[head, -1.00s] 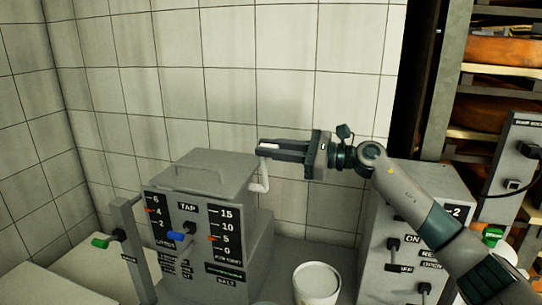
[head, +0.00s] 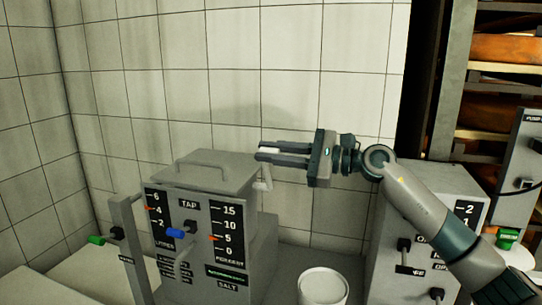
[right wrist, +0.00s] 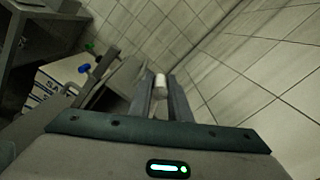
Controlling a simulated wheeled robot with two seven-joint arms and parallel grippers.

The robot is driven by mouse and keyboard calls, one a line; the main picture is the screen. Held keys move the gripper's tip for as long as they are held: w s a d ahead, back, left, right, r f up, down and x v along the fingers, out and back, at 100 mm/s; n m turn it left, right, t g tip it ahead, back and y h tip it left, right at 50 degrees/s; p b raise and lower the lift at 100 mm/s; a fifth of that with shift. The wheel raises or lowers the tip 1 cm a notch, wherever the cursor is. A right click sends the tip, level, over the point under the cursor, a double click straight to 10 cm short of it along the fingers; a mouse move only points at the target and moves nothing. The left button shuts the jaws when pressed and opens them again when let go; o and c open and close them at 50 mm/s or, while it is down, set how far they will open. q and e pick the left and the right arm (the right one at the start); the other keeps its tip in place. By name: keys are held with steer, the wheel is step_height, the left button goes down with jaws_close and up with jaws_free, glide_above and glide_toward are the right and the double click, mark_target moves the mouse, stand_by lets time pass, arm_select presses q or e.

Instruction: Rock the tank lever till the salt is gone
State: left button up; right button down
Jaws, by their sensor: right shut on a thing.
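The grey salt tank (head: 240,192) stands against the tiled wall, with a lidded top and a front marked TAP, PERCENT and SALT. The orange pointer on its percent scale is near 5, and the one on its litres scale is near 4. A white lever (head: 264,181) sticks up at the tank's right side; its handle (right wrist: 160,86) shows in the right wrist view. My right gripper (head: 264,153) is shut on the lever handle, level with the tank's top. The lever's pivot is hidden behind the tank. My left gripper is not in view.
A blue-handled tap (head: 176,233) is on the tank's front. A white bucket (head: 322,286) stands to the right, before a grey control box (head: 388,225). Cheese shelves (head: 500,50) are at the far right.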

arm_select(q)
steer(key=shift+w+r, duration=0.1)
arm_select(e)
steer(key=shift+f, duration=0.15)
steer(key=c, duration=1.6)
jaws_free()
steer(key=shift+s, duration=0.1)
steer(key=shift+c, duration=0.2)
steer(key=shift+d, duration=0.1)
steer(key=shift+d, duration=0.2)
steer(key=shift+s+d, duration=0.15)
steer(key=shift+d, duration=0.2)
arm_select(q)
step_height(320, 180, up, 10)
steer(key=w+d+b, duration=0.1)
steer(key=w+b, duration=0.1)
steer(key=b, duration=0.1)
steer(key=shift+b, duration=0.4)
arm_select(e)
steer(key=v, duration=1.6)
